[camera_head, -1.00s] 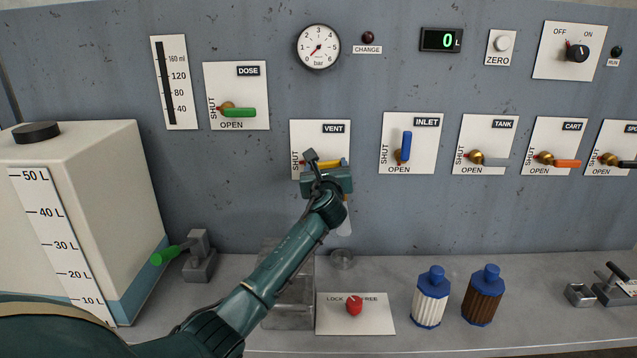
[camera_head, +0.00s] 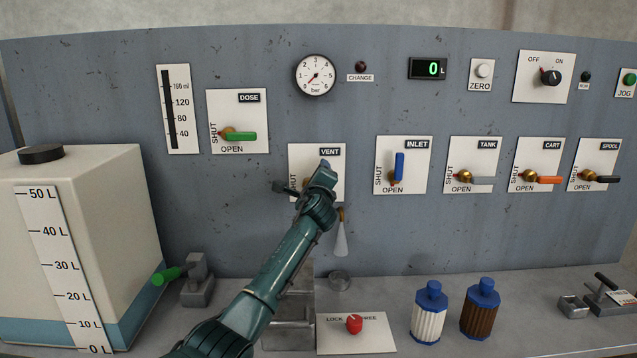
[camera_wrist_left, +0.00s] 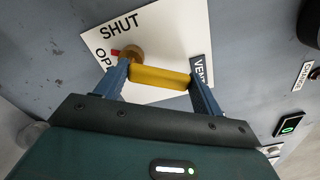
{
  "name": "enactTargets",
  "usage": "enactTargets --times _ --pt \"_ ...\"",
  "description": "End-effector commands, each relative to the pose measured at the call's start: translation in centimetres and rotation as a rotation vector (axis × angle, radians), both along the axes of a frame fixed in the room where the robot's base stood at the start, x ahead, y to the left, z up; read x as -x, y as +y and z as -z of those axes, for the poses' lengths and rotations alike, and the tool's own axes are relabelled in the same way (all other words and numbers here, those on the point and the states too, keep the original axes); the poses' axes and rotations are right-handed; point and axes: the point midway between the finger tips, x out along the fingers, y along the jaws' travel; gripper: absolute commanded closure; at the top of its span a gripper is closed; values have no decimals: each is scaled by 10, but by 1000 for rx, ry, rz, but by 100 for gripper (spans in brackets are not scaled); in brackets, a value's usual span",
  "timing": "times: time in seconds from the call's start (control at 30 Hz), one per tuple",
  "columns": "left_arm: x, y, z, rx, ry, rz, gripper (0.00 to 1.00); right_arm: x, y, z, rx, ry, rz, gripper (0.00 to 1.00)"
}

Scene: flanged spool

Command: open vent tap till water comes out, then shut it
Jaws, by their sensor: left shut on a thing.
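The vent tap sits on the white VENT plate (camera_head: 332,150) on the grey panel. Its yellow handle (camera_wrist_left: 160,77) shows in the left wrist view, between the fingers of my left gripper (camera_wrist_left: 160,85), which is shut on it. The handle points from the brass hub (camera_wrist_left: 132,54) towards the VENT label, and the red pointer lies near OPEN. In the head view my left gripper (camera_head: 301,188) and wrist hide the tap. Below hangs a brass outlet (camera_head: 340,213) with a pale cone-shaped piece (camera_head: 341,240); I cannot tell whether water runs there. My right gripper is not in view.
A white tank (camera_head: 100,180) stands at left, and the LOCK/FREE knob (camera_head: 354,323) is in front. The counter (camera_head: 428,69) reads 0.

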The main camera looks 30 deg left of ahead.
Motion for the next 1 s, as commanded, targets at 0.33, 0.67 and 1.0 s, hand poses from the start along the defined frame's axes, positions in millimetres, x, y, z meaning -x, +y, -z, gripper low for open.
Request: enactTargets --times 0.33,0.67,1.0 --pt "4 6 -2 161 -97 -1 73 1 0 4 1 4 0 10" --pt "5 8 -3 205 -123 -1 73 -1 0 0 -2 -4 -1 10" --pt "5 8 -3 205 -123 -1 31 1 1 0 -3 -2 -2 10"
